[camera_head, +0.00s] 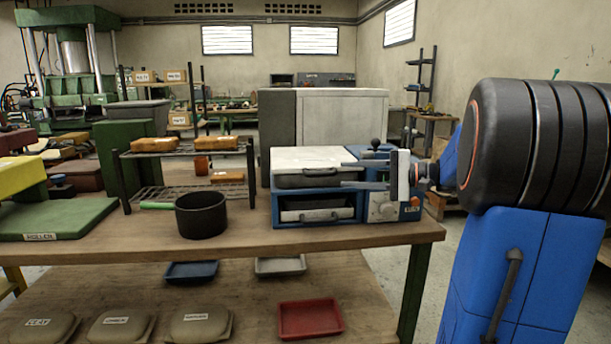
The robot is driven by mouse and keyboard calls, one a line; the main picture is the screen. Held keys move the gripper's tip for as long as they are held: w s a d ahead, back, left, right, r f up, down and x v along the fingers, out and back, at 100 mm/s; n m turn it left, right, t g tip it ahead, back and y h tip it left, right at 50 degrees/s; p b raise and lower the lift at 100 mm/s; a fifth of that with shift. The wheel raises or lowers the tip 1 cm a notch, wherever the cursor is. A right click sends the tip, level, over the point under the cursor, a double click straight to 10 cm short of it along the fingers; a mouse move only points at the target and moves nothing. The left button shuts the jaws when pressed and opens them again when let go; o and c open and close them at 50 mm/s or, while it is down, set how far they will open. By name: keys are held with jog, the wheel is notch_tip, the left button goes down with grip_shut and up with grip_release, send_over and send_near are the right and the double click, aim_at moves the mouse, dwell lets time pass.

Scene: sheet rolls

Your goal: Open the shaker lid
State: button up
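The shaker appears to be the blue box-shaped machine (347,217) on the workbench. Its white-topped lid (312,157) lies flat and looks shut, with a dark handle-like bar along its front edge. A dark tray (315,215) sits in the opening below the lid. A control panel with a knob is at the machine's right. My gripper (344,173) reaches in from the right, in front of the machine. Its two fingers point left, spread apart one above the other, with nothing seen between them. The fingertips overlap the lid's front right corner in the picture; I cannot tell whether they touch it.
A dark pot (201,215) with a green handle and a wire rack (130,180) with orange-brown packets stand left of the machine. A large grey-white box (340,115) stands behind it. The workbench (300,242) front strip is clear. Trays lie on the lower shelf.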

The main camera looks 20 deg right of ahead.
aim_at(305, 175)
jog(key=x, duration=1.3)
jog(key=shift+a, duration=0.15)
jog(key=shift+f, duration=0.15)
grip_shut()
